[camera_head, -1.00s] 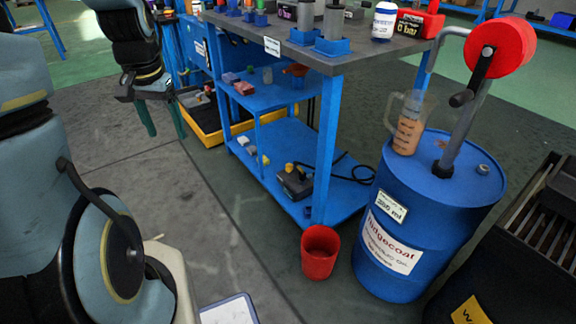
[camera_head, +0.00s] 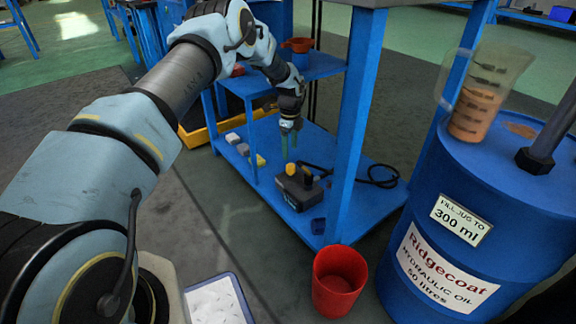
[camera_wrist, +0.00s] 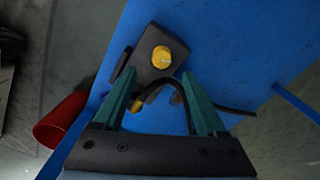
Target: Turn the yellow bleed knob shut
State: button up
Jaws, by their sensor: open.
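A black pump block (camera_head: 299,190) sits on the lower blue shelf of the bench. It carries yellow parts on top. In the wrist view the round yellow bleed knob (camera_wrist: 162,57), with a pale mark on its face, stands on the dark block (camera_wrist: 150,76). A smaller yellow part (camera_wrist: 137,105) is partly hidden near the left finger. My gripper (camera_head: 289,150) is above the block in the head view. Its green fingers are open and empty in the wrist view (camera_wrist: 158,80), with the knob ahead of the gap between the tips. I see no contact with it.
A black hose (camera_head: 370,175) curls right of the block. A blue bench leg (camera_head: 350,150) stands close on the right. A red bucket (camera_head: 338,282) and a blue oil drum (camera_head: 425,260) are on the floor. Small blocks (camera_head: 240,143) lie left on the shelf.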

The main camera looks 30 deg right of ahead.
aim_at(291, 165)
jog(key=shift+d+f, duration=0.25)
jog(key=shift+f, duration=0.3)
notch_tip(291, 165, down, 7)
jog(key=b, duration=0.2)
jog(key=shift+r+b, duration=0.1)
jog(key=shift+b, duration=0.3)
grip_shut()
